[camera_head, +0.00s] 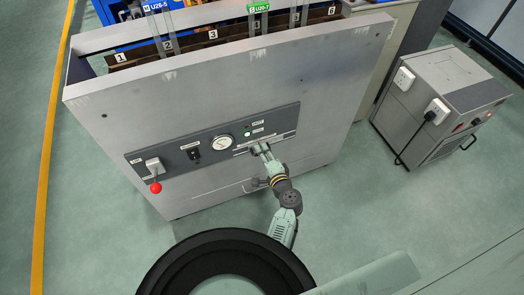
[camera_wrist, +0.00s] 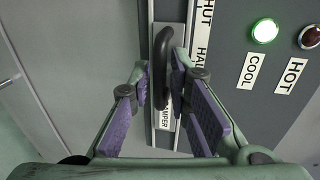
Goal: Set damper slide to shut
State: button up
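The damper slide's black handle (camera_wrist: 162,65) stands on a light plate in a narrow track in the wrist view. The SHUT label (camera_wrist: 207,14) is beside the track at the top, with the HALF label (camera_wrist: 201,48) below it. A DAMPER label (camera_wrist: 164,118) is at the lower end. My gripper (camera_wrist: 162,80) is open, its purple-padded fingers on both sides of the handle. A gap shows on the left; contact on the right is unclear. The right finger hides the rest of the scale. In the head view my gripper (camera_head: 260,149) covers the handle at the track.
The control panel (camera_head: 175,168) also bears a gauge (camera_head: 222,143), a red-knobbed lever (camera_head: 155,187) and a black switch (camera_head: 194,155). The green COOL lamp (camera_wrist: 265,31) is lit beside the dark HOT lamp (camera_wrist: 311,37).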

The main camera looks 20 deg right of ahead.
grip_shut()
dwell(0.5)
jog(key=a, duration=0.6)
jog(key=shift+b, duration=0.3)
grip_release()
